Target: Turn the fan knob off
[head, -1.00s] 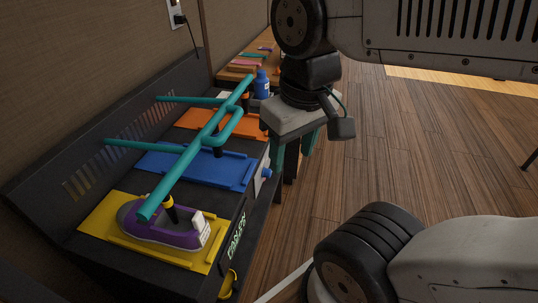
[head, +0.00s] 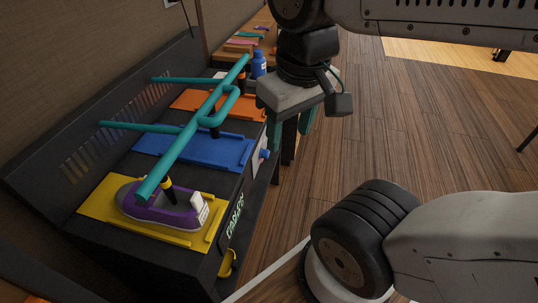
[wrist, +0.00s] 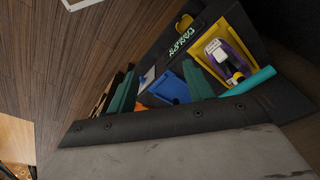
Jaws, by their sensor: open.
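A blue knob (head: 265,154) sticks out of a small white panel (head: 257,163) on the front side of the black ball return machine (head: 150,268). A yellow part (head: 232,262), perhaps another knob, sits lower on the same side, nearer me. No label shows which one is the fan knob. My gripper (head: 290,133) has its teal fingers apart and empty, pointing down. In the head view it appears just above and right of the blue knob, with no contact visible. In the wrist view my gripper (wrist: 160,72) frames the white panel (wrist: 147,77); the blue knob is not clear there.
A purple shoe-shaped object (head: 165,210) sits on a yellow tray (head: 95,210), with blue (head: 190,150) and orange (head: 195,103) trays behind. A teal pipe rack (head: 190,130) stands over them. A side table (head: 262,20) holds a blue bottle (head: 259,65). Wooden floor (head: 430,130) at right is open.

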